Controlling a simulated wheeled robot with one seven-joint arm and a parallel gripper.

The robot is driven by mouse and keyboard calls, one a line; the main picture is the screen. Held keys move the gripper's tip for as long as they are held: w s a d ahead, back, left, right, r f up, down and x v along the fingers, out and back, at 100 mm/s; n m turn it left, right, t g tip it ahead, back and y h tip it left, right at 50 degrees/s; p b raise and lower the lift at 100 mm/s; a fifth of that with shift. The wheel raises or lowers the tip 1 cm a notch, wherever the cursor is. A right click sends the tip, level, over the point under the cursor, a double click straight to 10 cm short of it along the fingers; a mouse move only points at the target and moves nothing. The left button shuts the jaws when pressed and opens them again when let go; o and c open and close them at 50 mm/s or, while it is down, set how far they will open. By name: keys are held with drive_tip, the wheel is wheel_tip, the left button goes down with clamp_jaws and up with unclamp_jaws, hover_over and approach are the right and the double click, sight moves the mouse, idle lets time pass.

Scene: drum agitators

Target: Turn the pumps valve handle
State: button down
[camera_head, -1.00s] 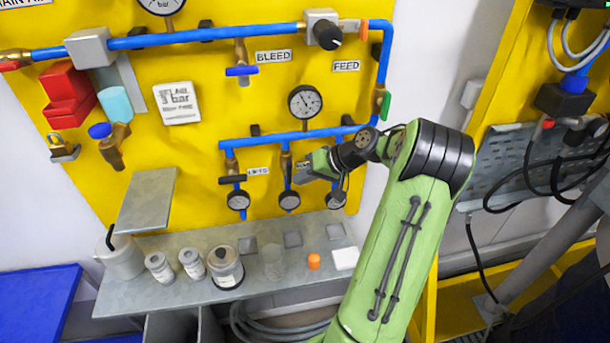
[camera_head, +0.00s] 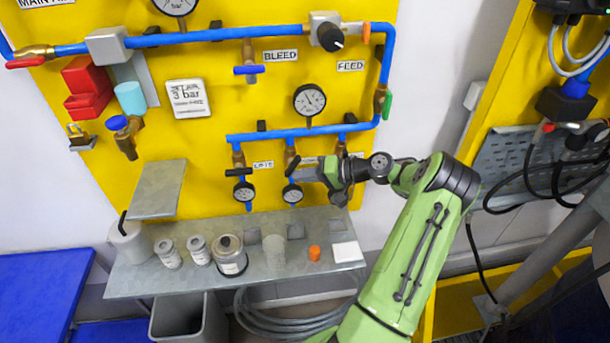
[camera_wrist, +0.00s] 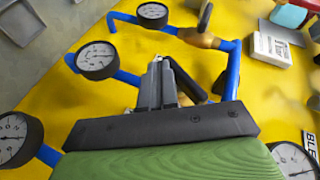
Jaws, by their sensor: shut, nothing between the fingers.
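A row of small brass valves with gauges hangs from the lower blue pipe. The middle valve's black handle (camera_head: 293,166) is tilted; it also shows in the wrist view (camera_wrist: 188,80). The left valve's black handle (camera_head: 238,172) lies level. My gripper (camera_head: 297,175) is at the middle valve, reaching in from the right. In the wrist view my fingers (camera_wrist: 161,77) are together and empty, close beside the black handle; contact cannot be told. The label by the middle valve is partly hidden and unreadable, and the right valve is partly behind my gripper.
Below is a grey shelf (camera_head: 135,283) with several jars, an orange cap (camera_head: 314,253) and a white block (camera_head: 347,252). A gauge (camera_head: 309,100) and a green handle (camera_head: 387,105) are above my gripper. A grey plate (camera_head: 157,190) juts out at left.

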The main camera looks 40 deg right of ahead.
drive_tip(key=shift+w+a+f+m+t+y+b, duration=0.1)
drive_tip(key=shift+f+m+t+y+b, duration=0.2)
drive_tip(key=shift+t+y, duration=0.25)
drive_tip(key=shift+w+a+f+m+t+y+b, duration=0.15)
drive_tip(key=shift+m+t+y+b, duration=0.15)
drive_tip(key=shift+t, duration=0.35)
drive_tip(key=shift+a, duration=0.2)
idle(0.8)
